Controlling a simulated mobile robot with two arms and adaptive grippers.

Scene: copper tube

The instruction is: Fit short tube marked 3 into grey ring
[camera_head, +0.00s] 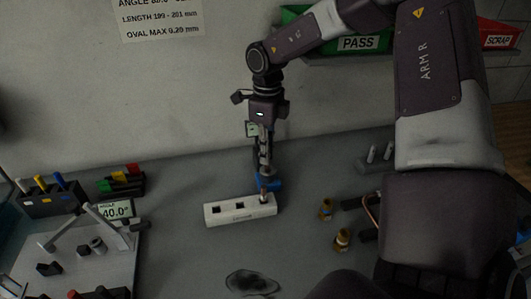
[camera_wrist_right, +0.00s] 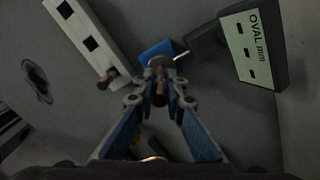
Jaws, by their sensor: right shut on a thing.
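My right gripper (camera_head: 266,172) points down above the right end of a white block with square holes. In the right wrist view its fingers (camera_wrist_right: 160,92) are shut on a short copper tube (camera_wrist_right: 158,72), held upright between the tips; no number can be read on it. Beside the tube a thin pale metal curve (camera_wrist_right: 181,56), perhaps the grey ring's edge, meets a dark arm of the OVAL gauge (camera_wrist_right: 256,42). I cannot tell if the tube is inside it. A blue piece (camera_wrist_right: 157,52) sits just behind the tube and also shows in the head view (camera_head: 274,184). My left gripper is out of view.
The white block (camera_head: 226,214) has another copper tube (camera_wrist_right: 107,80) standing at one end. Brass fittings (camera_head: 342,238) stand to the right. A grey plate with fixtures (camera_head: 75,270) is at left, beside a 40.0° display (camera_head: 116,211). A dark stain (camera_head: 252,282) marks the front table.

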